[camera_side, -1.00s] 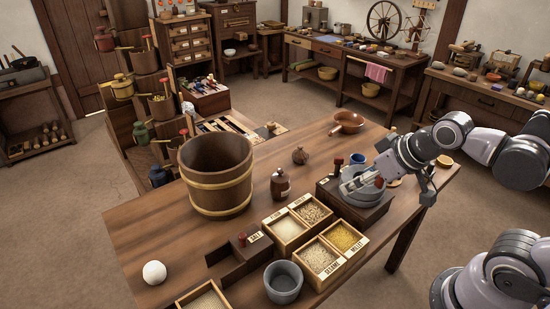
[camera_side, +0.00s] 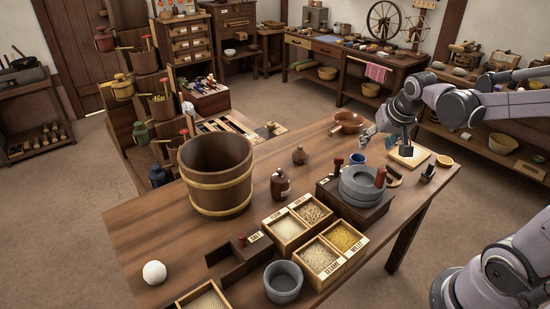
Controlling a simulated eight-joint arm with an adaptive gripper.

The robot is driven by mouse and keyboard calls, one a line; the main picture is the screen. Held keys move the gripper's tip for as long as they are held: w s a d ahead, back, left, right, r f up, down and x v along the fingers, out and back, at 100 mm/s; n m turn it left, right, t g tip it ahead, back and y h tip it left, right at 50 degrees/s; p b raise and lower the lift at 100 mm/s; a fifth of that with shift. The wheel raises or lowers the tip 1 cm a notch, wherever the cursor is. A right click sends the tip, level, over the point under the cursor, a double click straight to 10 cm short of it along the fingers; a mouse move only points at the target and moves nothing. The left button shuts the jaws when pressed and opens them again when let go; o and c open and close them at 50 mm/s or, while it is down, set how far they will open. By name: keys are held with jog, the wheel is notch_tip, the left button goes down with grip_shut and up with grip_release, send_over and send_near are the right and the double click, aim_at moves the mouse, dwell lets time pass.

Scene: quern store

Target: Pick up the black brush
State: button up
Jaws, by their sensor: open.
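I cannot pick out the black brush for certain. A small dark piece with an upright handle (camera_side: 427,174) lies near the right end of the table, and its shape is too small to make out. A brown curved piece with a dark edge (camera_side: 393,177) lies just right of the quern; it may also be a brush.
The stone quern (camera_side: 362,184) with its red handle stands on a dark base. Grain boxes (camera_side: 330,255), a grey pot (camera_side: 283,282) and a wooden bucket (camera_side: 215,175) take up the front and left.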

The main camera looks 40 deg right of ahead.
jog(key=d+f+m+g+h, duration=0.1)
jog(key=d+f+m, duration=0.15)
jog(key=d, duration=0.45)
jog(key=d+f+m+g, duration=0.1)
jog(key=d+f+m, duration=0.15)
jog(key=d, duration=0.45)
jog(key=m+g, duration=0.3)
jog(key=m, duration=0.3)
send_near(429, 169)
jog(key=f, duration=0.2)
jog(key=x, duration=0.5)
jog(key=shift+w+d, duration=0.15)
jog(key=shift+d+x, duration=0.1)
jog(key=shift+x, duration=1.25)
jog(key=shift+d+x, duration=0.15)
jog(key=shift+x, duration=1.2)
jog(key=shift+r, duration=0.1)
grip_shut()
